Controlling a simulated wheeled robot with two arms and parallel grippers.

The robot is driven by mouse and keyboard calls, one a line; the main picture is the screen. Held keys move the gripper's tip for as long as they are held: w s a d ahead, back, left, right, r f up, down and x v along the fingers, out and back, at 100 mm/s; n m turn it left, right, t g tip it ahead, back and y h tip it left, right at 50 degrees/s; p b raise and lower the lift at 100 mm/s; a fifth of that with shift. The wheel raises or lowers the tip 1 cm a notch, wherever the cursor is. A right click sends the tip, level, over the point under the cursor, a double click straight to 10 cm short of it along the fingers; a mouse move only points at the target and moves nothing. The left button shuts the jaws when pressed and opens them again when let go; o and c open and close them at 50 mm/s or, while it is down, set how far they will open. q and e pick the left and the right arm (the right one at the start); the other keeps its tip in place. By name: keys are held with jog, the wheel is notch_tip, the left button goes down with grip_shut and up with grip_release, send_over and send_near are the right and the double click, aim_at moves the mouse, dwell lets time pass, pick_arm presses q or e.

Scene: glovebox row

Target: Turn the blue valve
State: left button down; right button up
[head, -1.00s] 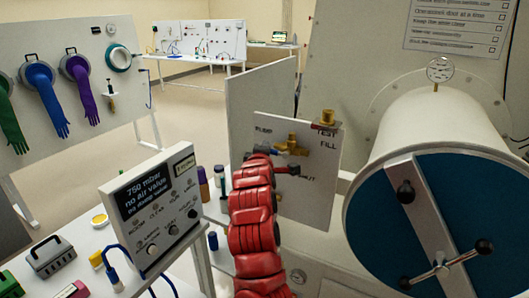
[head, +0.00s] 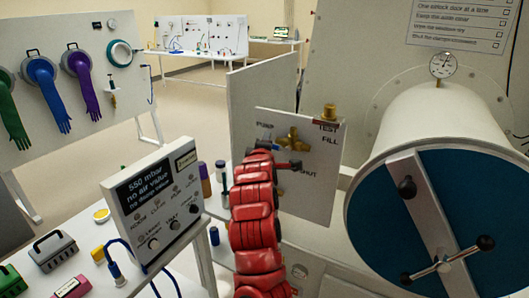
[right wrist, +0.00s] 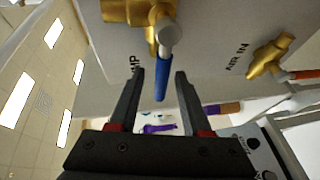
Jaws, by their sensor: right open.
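The blue valve is a brass valve body with a blue lever handle on the white panel (head: 318,205), beside a label ending in "MP". In the right wrist view its blue handle (right wrist: 161,80) points down from a grey hub. My right gripper (right wrist: 160,74) is open, its black fingertips on either side of the handle, with a visible gap on both sides. In the head view the brass body (head: 291,138) shows just above the end of my red right arm, which hides much of the lever. My left gripper is not in view.
Another brass valve (right wrist: 268,57), labelled "AIR IN", has an orange-red handle. A large white cylinder (head: 430,120) with a blue door stands right of the panel. A control box (head: 155,205) reading 550 mbar stands left of my arm, with bottles between them.

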jog(key=b+v, duration=0.5)
jog(key=v, duration=1.2)
jog(key=shift+b, duration=0.35)
